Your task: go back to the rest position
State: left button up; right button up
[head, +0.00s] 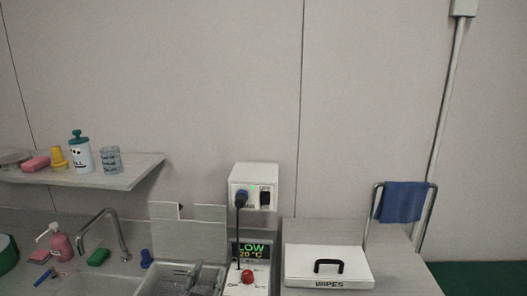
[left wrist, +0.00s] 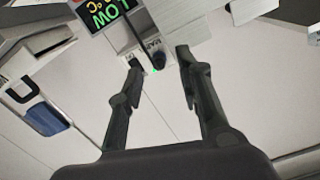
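My left gripper (left wrist: 158,57) shows in the left wrist view with its two dark fingers spread apart and nothing between them. That view is turned upside down. Beyond the fingertips are the white wall box (left wrist: 152,48) and the display reading LOW (left wrist: 103,10). In the head view I cannot clearly make out the left gripper. My right gripper is in neither view.
A tap (head: 102,225) stands left, under a loaded shelf (head: 120,174). The wipes box (head: 328,266) and blue towel (head: 403,202) are right.

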pick_arm(q)
jog(key=s+a+f+n+g+y, duration=0.1)
jog(key=s+a+f+g, duration=0.2)
jog(key=s+f, duration=0.35)
jog(key=s+a+f+n+g+y, duration=0.2)
jog(key=s+a+f+g, duration=0.15)
jog(key=s+f, duration=0.3)
jog(key=s+f+m+g+h, duration=0.15)
jog(key=s+g, duration=0.25)
jog(key=s, duration=0.6)
jog(key=s+f+n+g, duration=0.1)
jog(key=s+f+g, duration=0.2)
jog(key=s, duration=0.7)
notch_tip(320, 180, down, 28)
jog(key=s+g+b, duration=0.1)
jog(key=g+b, duration=0.1)
jog(key=b, duration=0.1)
jog(key=s+a+f+b, duration=0.2)
jog(key=s+a+f, duration=0.1)
jog(key=s+f, duration=1.4)
notch_tip(320, 180, down, 2)
jog(key=shift+a+f+m+g, duration=0.2)
jog(key=shift+m+g, duration=0.25)
